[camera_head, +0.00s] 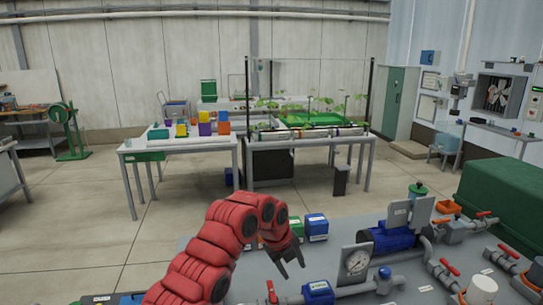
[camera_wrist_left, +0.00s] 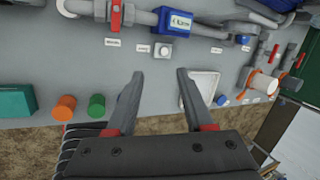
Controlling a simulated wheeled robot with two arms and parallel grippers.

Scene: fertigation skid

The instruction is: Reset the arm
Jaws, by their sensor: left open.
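My left arm is red and comes in from the bottom of the head view. My left gripper (camera_head: 291,268) is above the grey skid panel (camera_head: 245,290), left of the pressure gauge (camera_head: 356,262). In the left wrist view my left gripper (camera_wrist_left: 158,98) has its two fingers spread apart. Nothing is between them but the grey panel surface (camera_wrist_left: 140,70) beyond and its edge. The fingers appear apart from the fittings. My right gripper is in neither view.
In the wrist view, an orange cap (camera_wrist_left: 64,107) and green cap (camera_wrist_left: 97,105) sit left. Open floor lies beyond the panel.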

